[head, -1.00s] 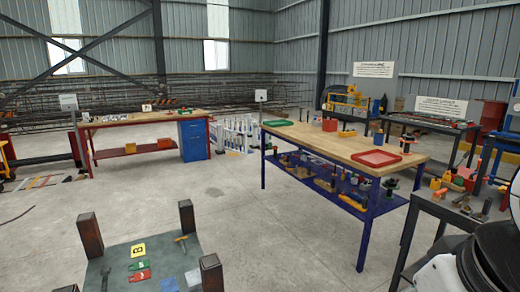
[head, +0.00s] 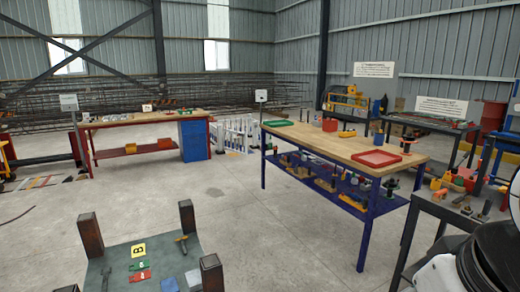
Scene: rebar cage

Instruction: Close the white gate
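The white gate (head: 236,133) is part of a low white picket fence at the far middle of the head view. It stands between the red and blue workbench and the blue-legged workbench. It is small and partly hidden by the near bench, so I cannot tell how far it stands open. My gripper is not in view; only a part of my white and black arm shows at the lower right corner, far from the gate.
A blue-legged workbench (head: 343,143) stands right of centre, and a red-legged workbench (head: 110,123) at the back left. A low table with posts (head: 185,265) is close in front. A dark cart (head: 445,208) is at the right. Open concrete floor (head: 225,195) lies between them.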

